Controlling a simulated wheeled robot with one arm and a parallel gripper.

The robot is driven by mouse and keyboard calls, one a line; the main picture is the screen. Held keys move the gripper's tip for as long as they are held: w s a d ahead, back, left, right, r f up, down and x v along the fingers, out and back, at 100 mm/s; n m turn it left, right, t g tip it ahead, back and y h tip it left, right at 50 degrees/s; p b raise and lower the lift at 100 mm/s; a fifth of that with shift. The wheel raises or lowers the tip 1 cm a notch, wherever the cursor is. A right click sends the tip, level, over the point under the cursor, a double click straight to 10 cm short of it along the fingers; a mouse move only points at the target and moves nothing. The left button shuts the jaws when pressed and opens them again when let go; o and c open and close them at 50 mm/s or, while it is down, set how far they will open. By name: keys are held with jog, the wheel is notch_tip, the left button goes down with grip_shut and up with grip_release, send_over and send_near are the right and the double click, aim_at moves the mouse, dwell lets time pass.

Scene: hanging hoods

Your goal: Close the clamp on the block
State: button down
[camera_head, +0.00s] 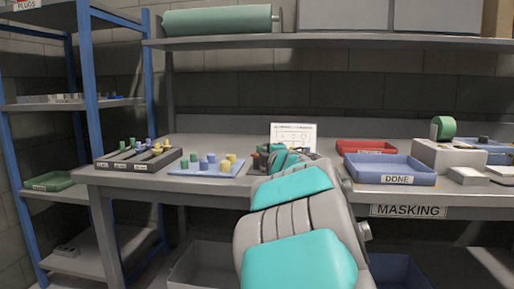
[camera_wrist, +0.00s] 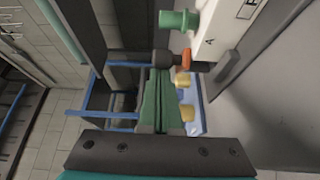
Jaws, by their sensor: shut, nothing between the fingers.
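My gripper is shut and empty. Its green fingers (camera_wrist: 157,95) lie together in the wrist view, and their tips are close to a dark clamp-like part with an orange piece (camera_wrist: 186,60). I cannot tell whether they touch it or whether this clamp is closed. A pale piece marked with an "A" (camera_wrist: 208,42), with a green cylinder (camera_wrist: 178,20) against it, is just beyond; it may be the block. In the head view my arm hides most of the clamp area, and a dark and reddish bit (camera_head: 258,160) shows left of my gripper.
A blue board with green, blue and yellow pegs (camera_head: 205,172) and a dark peg rack (camera_head: 138,160) are to the left on the bench. A white card (camera_head: 293,136) stands behind my gripper. A blue DONE tray (camera_head: 390,180) and a red tray (camera_head: 365,147) are to the right.

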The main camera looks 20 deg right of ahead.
jog(key=shift+d+p, duration=0.95)
jog(key=shift+p, duration=0.1)
jog(key=shift+d+r, duration=0.15)
jog(key=shift+d, duration=0.05)
jog(key=shift+a, duration=0.2)
jog(key=s+a, duration=0.2)
jog(key=a, duration=0.1)
jog(key=shift+s+a+b, duration=0.1)
jog(key=shift+s+b, duration=0.25)
jog(key=s+d, duration=0.2)
jog(key=s, duration=0.6)
jog(key=shift+s+d, duration=0.4)
